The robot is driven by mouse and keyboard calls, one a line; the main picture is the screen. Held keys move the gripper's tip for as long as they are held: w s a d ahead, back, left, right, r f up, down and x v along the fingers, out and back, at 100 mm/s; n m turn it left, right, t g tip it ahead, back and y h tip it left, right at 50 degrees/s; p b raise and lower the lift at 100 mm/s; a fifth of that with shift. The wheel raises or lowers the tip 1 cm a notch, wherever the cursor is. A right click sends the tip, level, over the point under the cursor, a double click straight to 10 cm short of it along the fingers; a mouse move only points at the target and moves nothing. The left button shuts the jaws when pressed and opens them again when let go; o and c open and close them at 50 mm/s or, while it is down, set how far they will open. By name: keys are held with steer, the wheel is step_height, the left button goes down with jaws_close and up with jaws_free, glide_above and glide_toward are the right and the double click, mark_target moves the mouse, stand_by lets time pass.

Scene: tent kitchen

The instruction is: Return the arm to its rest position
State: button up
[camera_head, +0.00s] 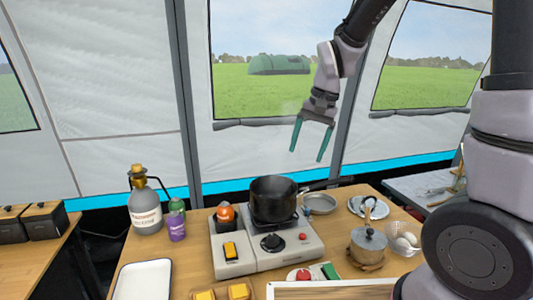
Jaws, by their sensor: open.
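My gripper (308,152) hangs high at the end of my bent arm, right of the picture's middle, with its two green fingers pointing down. The fingers are spread apart and nothing is between them. The gripper is above and behind the table, in front of the tent wall and window. The black pot (273,203) on the stove stands below it and to its left. No contact with any object shows.
The wooden table (190,252) holds a grey stove (262,258), a gas bottle (145,213), a purple can (176,226), a white tray (143,281), a lidded pot (368,244) and a pan (320,204). A side table (35,262) stands at left.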

steer(key=s+d+r+t, duration=0.5)
steer(key=s+d+r, duration=0.7)
steer(key=d+r, duration=0.2)
steer(key=shift+s+r+t, duration=0.35)
steer(key=shift+r+t, duration=0.05)
steer(key=shift+r, duration=0.15)
